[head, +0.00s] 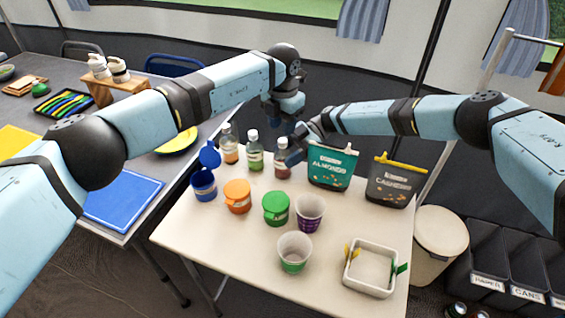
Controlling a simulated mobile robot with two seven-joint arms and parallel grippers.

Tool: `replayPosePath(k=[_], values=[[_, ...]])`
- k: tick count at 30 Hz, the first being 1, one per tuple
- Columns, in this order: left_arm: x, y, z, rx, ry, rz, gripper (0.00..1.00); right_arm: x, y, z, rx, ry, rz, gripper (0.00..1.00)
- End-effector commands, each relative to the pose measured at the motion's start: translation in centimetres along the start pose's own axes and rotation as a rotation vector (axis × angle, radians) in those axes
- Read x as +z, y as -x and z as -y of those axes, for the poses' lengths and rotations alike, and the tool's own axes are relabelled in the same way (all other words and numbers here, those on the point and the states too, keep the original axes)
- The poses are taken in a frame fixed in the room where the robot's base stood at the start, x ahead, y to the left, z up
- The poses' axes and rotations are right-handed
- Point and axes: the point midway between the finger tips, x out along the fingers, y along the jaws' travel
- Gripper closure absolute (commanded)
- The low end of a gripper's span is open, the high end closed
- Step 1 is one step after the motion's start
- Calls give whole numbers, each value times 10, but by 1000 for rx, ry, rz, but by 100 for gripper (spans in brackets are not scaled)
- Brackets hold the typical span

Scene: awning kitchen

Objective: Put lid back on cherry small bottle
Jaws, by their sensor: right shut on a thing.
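The cherry small bottle (283,171), clear with dark red contents, stands upright at the back of the white table. It is the rightmost of three small bottles. My left gripper (290,124) points down just above and behind the bottle. Its fingers are small and dark, so I cannot tell whether they hold anything.
Orange (230,154) and green (255,160) bottles stand left of it. Almond (330,170) and cashew (390,187) bags stand right. Blue (203,187), orange (237,198) and green (276,209) jars, cups (294,253) and a white tray (360,289) are in front.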

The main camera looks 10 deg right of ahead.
Motion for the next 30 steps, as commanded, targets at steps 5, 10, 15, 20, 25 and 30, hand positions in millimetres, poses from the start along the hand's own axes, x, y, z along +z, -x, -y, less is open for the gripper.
replayPosePath(k=[5,10,15,20,25,30], values=[[1,9,2,-2,175,1,65,0,0,0,0,0,0,100],[1,22,2,-3,448,0,65,0,0,0,0,0,0,100],[0,31,1,-2,647,0,65,0,0,0,0,0,0,100],[0,34,1,-1,714,0,65,0,0,0,0,0,0,100],[0,34,1,-1,716,0,65,0,0,0,0,0,0,100],[0,32,1,-1,715,-1,65,0,0,0,0,0,0,100]])
